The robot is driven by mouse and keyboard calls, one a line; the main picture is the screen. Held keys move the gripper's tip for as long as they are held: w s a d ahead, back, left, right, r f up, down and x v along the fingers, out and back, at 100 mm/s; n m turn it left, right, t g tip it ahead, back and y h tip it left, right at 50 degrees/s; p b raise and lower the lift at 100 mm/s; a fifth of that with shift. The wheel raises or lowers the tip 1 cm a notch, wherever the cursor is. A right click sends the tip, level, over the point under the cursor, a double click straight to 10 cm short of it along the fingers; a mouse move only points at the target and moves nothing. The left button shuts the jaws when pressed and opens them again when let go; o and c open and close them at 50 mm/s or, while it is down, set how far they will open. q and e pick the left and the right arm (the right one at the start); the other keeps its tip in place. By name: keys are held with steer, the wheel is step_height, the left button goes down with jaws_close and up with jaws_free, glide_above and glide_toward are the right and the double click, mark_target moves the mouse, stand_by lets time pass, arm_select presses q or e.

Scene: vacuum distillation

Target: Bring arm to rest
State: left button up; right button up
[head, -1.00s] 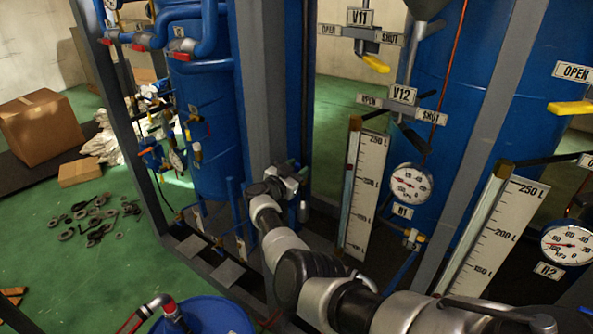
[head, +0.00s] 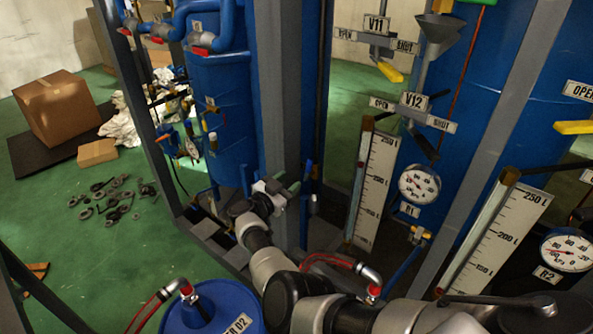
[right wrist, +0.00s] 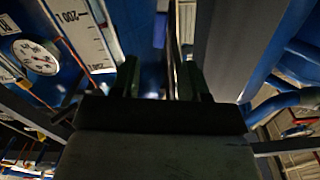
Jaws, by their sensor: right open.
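My right arm reaches up from the bottom right in the head view. Its gripper (head: 287,191) is beside the grey upright post (head: 277,100), near the foot of the blue tank (head: 212,100). The gripper is open, with nothing seen between its fingers. In the right wrist view the two dark fingers (right wrist: 160,80) stand apart, with a grey beam beside them on the right. I cannot tell whether the gripper touches the post. My left gripper is not in view.
Gauge R1 (head: 419,184), gauge R2 (head: 566,251) and level scales (head: 374,190) stand right of the arm. A blue drum (head: 205,312) is at the bottom.

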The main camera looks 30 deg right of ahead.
steer(key=shift+s+a+f, duration=0.1)
steer(key=shift+a, duration=0.15)
stand_by(0.3)
